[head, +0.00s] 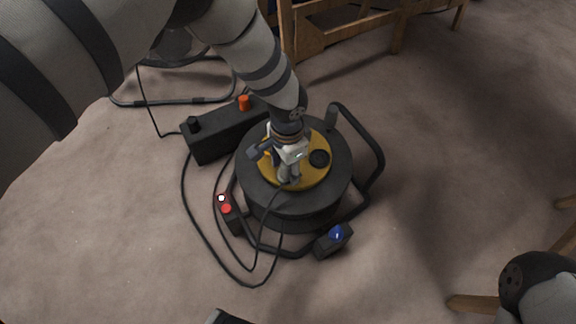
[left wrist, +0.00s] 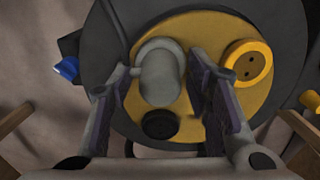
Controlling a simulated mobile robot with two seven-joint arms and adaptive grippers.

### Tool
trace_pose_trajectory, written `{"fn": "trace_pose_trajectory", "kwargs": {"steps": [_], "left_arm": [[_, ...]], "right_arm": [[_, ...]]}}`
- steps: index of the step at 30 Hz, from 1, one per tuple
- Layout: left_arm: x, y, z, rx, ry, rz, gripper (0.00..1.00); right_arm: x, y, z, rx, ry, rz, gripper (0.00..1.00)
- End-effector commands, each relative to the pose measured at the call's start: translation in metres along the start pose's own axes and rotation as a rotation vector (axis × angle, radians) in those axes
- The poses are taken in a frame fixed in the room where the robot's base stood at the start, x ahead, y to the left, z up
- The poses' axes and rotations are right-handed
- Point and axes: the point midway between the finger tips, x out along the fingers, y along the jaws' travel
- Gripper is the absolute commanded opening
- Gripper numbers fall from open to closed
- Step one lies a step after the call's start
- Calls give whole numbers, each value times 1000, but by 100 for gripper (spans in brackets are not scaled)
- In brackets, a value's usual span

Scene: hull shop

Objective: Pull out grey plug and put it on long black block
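The grey plug (left wrist: 160,78) sits on the yellow face (head: 312,180) of a black cable reel (head: 290,207). In the head view the grey plug (head: 291,172) is partly hidden under my left gripper (head: 287,162). In the left wrist view the open fingers of my left gripper (left wrist: 165,85) stand on either side of the plug, with small gaps showing. The long black block (head: 222,132) lies on the floor left of the reel, with an orange piece (head: 244,102) on its far end. My right gripper is out of view; only part of my right arm shows at the lower right.
A small block with a blue piece (head: 337,233) and one with red and white pieces (head: 228,211) lie near the reel. A tubular frame (head: 372,150) surrounds the reel. Black cables loop in front. Wooden furniture (head: 340,30) stands behind. Floor to the right is clear.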

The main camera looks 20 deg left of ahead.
Motion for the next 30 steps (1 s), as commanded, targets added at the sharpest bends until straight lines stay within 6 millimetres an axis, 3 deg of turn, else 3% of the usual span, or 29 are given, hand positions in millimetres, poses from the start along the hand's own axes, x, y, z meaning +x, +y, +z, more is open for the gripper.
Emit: {"fn": "trace_pose_trajectory", "kwargs": {"steps": [1, 5, 30], "left_arm": [[0, 0, 0, 0, 0, 0, 27], [0, 0, 0, 0, 0, 0, 0], [-27, 0, 0, 0, 1, -1, 0]], "right_arm": [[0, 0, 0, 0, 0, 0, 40], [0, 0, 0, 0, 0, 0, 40], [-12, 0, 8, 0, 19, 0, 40]]}}
